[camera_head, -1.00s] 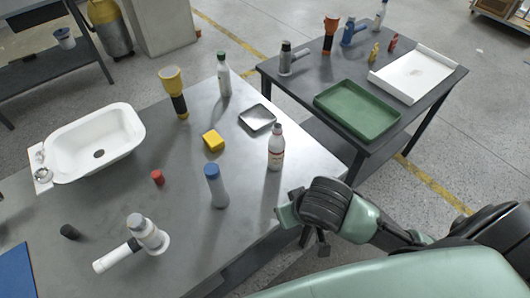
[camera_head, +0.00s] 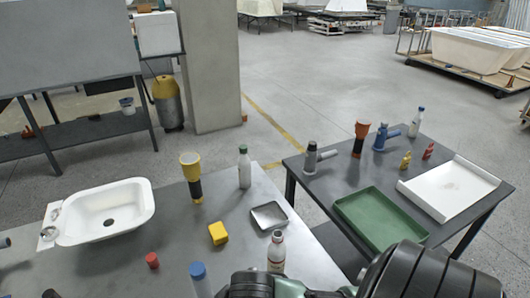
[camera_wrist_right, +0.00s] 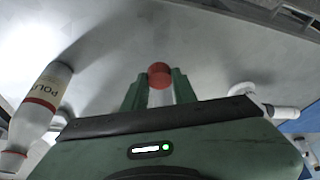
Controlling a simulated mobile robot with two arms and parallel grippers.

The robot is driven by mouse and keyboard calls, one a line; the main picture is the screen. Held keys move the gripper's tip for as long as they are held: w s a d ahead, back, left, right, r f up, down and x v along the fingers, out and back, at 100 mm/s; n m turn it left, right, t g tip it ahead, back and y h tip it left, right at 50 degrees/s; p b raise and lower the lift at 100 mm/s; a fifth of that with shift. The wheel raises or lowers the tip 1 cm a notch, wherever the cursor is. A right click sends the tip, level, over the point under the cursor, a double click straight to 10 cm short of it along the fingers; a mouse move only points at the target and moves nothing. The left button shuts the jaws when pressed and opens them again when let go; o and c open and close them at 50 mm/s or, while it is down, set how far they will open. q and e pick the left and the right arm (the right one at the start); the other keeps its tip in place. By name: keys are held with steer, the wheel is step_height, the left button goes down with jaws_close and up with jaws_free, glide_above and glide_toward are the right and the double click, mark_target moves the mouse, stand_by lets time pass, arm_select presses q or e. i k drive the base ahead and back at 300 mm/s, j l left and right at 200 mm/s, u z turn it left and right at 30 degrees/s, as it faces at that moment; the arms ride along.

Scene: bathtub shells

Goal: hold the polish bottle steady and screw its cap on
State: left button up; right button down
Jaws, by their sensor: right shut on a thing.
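The polish bottle (camera_head: 277,251) is white with red bands and stands near the table's right edge, its lower part hidden by my right arm. In the right wrist view the polish bottle (camera_wrist_right: 47,93) is at the left, apart from my fingers, with POLIS readable on its label. My right gripper (camera_wrist_right: 160,88) is shut on a red cap (camera_wrist_right: 159,72) between its green fingertips. A similar red piece (camera_head: 152,260) stands on the table in the head view.
A blue-topped bottle (camera_head: 198,272), a yellow block (camera_head: 218,233), a metal dish (camera_head: 269,215), a yellow flashlight (camera_head: 191,176) and a green-capped bottle (camera_head: 244,167) share the table. A white basin (camera_head: 75,215) lies left. A second table with a green tray (camera_head: 382,218) stands right.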

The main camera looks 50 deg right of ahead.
mark_target(277, 248)
steer(key=k+l+u, duration=0.1)
steer(key=l, duration=0.35)
steer(key=k+l+u, duration=0.1)
steer(key=k+l, duration=0.2)
steer(key=l, duration=0.2)
steer(key=k+l+u, duration=0.1)
steer(key=k+l, duration=0.15)
steer(key=l, duration=0.15)
steer(key=k+l+u, duration=0.1)
steer(key=k+l, duration=0.15)
steer(key=l, duration=0.2)
